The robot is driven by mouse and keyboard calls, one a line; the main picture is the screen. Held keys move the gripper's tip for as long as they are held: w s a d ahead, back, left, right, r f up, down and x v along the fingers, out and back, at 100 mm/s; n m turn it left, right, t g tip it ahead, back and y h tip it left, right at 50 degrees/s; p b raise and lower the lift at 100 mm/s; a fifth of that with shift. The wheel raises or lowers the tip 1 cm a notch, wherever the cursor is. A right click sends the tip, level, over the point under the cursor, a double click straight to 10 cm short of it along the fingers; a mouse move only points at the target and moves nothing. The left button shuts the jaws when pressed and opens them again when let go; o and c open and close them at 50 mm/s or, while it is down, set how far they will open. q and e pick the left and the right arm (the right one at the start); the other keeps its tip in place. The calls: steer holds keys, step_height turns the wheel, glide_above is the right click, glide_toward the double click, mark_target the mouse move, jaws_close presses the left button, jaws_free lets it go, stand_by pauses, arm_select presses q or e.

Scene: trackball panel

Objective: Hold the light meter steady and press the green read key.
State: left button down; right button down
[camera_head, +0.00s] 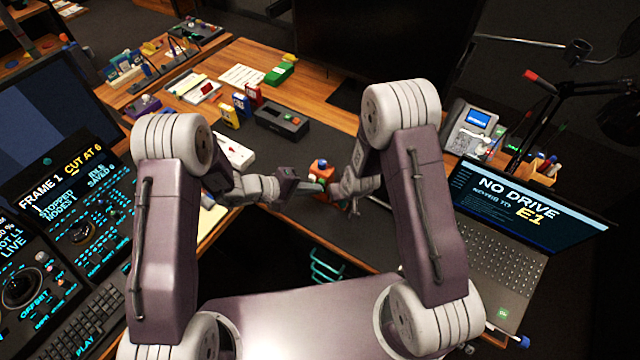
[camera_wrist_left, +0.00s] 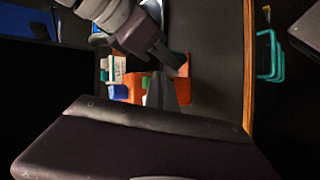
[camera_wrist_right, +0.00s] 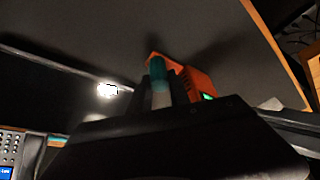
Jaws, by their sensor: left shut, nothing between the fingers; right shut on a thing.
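The light meter, an orange block (camera_head: 322,167), stands at the middle of the desk between my two grippers. My right gripper (camera_head: 346,192) is shut on it from the right; it also shows at the top of the left wrist view (camera_wrist_left: 176,62). My left gripper (camera_head: 312,188) is shut and empty, its tips close to the meter's near left side. In the left wrist view its fingers cover part of the orange body (camera_wrist_left: 186,88); I cannot tell whether they touch. A small green patch, perhaps the read key (camera_wrist_left: 146,82), shows beside them.
A laptop (camera_head: 515,225) is at the right, with a desk phone (camera_head: 472,128) behind it. A dark grey box (camera_head: 281,122) and small coloured boxes lie beyond my grippers. Teal looped hooks (camera_head: 325,267) hang below the desk's front edge. Control panels fill the left.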

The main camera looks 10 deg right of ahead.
arm_select(q)
steer(key=shift+s+a, duration=0.55)
steer(key=shift+s, duration=0.05)
steer(key=s+a, duration=0.3)
steer(key=shift+s+a, duration=0.1)
steer(key=shift+s, duration=0.3)
stand_by(0.7)
steer(key=s+a+r, duration=0.1)
steer(key=a+r, duration=0.5)
steer(key=r, duration=0.1)
steer(key=shift+s+a+r, duration=0.15)
steer(key=shift+s+a, duration=0.1)
steer(key=shift+s, duration=0.15)
